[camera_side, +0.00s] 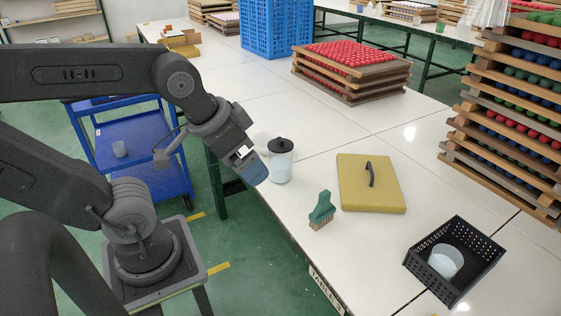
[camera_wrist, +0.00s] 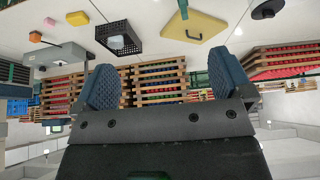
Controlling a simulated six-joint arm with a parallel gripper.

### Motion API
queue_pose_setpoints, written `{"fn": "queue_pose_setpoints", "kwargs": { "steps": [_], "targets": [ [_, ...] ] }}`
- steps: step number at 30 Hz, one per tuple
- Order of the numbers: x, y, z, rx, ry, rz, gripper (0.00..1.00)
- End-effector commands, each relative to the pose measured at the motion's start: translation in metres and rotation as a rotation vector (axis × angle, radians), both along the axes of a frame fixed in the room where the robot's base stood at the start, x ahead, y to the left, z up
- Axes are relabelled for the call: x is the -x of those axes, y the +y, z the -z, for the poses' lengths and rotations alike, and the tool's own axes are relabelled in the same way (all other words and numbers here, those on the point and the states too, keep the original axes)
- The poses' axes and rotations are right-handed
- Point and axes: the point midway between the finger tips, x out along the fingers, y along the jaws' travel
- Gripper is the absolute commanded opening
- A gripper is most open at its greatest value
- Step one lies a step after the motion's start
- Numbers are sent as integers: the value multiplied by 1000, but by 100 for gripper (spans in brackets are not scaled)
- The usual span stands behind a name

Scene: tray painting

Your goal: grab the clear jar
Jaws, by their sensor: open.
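The clear jar (camera_side: 281,167) has a dark lid with a knob and pale contents. It stands upright near the left edge of the white table in the side view. My gripper (camera_side: 253,170), with blue fingers, is just left of the jar at about its height. Whether they touch cannot be told. In the wrist view my gripper (camera_wrist: 165,82) has its two fingers spread wide with nothing between them. A dark round lid, seemingly the jar's, shows at the top right of the wrist view (camera_wrist: 268,9).
A green brush (camera_side: 321,210) and a yellow board with a dark handle (camera_side: 365,193) lie right of the jar. A black basket (camera_side: 470,240) holds a pale cup (camera_side: 445,260). A pale dish (camera_side: 262,138) sits behind the jar. Stacked trays of balls (camera_side: 352,68) stand further back.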

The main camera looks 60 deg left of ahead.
Motion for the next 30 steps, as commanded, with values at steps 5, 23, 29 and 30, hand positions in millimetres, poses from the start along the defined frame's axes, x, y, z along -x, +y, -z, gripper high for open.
{"fn": "queue_pose_setpoints", "kwargs": {
  "steps": [5, 23, 29, 30],
  "targets": [
    [0, 0, 0, 0, 0, 0, 98],
    [-2, 1, -1, -7, 2, 7, 100],
    [-36, 20, -9, -159, 53, 170, 100],
    [-48, 28, -11, -212, 73, 235, 100]
  ]
}}
